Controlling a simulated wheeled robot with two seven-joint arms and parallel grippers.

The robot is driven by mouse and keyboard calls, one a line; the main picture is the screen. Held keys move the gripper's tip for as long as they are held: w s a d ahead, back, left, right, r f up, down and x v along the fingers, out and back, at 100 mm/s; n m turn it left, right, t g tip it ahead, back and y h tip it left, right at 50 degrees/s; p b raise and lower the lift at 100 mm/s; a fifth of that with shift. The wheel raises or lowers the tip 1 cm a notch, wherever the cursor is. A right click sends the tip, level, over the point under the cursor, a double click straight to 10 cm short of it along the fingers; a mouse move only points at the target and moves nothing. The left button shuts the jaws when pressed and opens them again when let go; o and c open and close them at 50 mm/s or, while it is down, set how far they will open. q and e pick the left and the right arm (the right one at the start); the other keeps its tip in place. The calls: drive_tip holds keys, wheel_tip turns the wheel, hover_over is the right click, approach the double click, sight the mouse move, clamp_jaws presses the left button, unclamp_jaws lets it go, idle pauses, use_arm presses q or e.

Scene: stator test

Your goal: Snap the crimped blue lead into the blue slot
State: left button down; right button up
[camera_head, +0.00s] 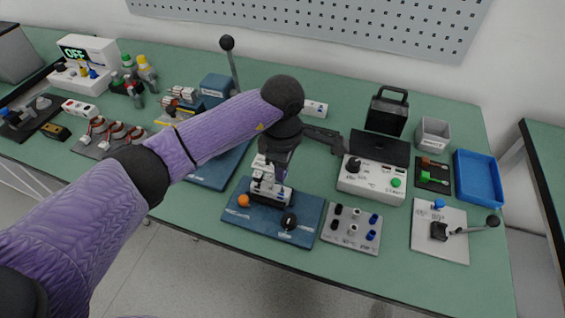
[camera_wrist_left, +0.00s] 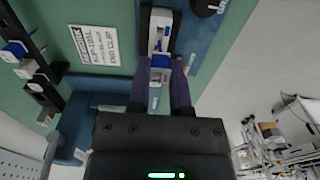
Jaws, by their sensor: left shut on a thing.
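My left gripper (camera_head: 281,176) points down over a blue fixture plate (camera_head: 240,226) near the table's front edge. In the left wrist view its two purple fingers (camera_wrist_left: 160,85) are shut on a small blue part, the blue lead (camera_wrist_left: 160,62), with a pale piece below it. Just beyond the fingertips is a white block (camera_wrist_left: 160,18) in a dark holder, with a blue mark at its near end; it also shows in the head view (camera_head: 266,188). The blue slot cannot be told clearly, nor whether the lead touches it. My right gripper is not in view.
An orange ball knob (camera_head: 243,200) and a black knob (camera_head: 289,221) stand on the fixture plate. To the right are a grey plate with posts (camera_head: 341,240), a white control box (camera_head: 365,187), a lever plate (camera_head: 425,247) and a blue tray (camera_head: 460,170).

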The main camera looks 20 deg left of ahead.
sight(282, 188)
use_arm(q)
drive_tip(key=shift+f, duration=0.2)
drive_tip(key=shift+f+b, duration=0.25)
drive_tip(key=shift+b, duration=0.15)
idle(0.4)
drive_tip(key=shift+f, duration=0.15)
drive_tip(key=shift+f, duration=0.2)
drive_tip(key=shift+b, duration=0.35)
drive_tip(key=shift+f+b, duration=0.4)
drive_tip(key=shift+f, duration=0.15)
drive_tip(key=shift+f+b, duration=0.45)
drive_tip(key=shift+f, duration=0.1)
drive_tip(key=shift+f, duration=0.15)
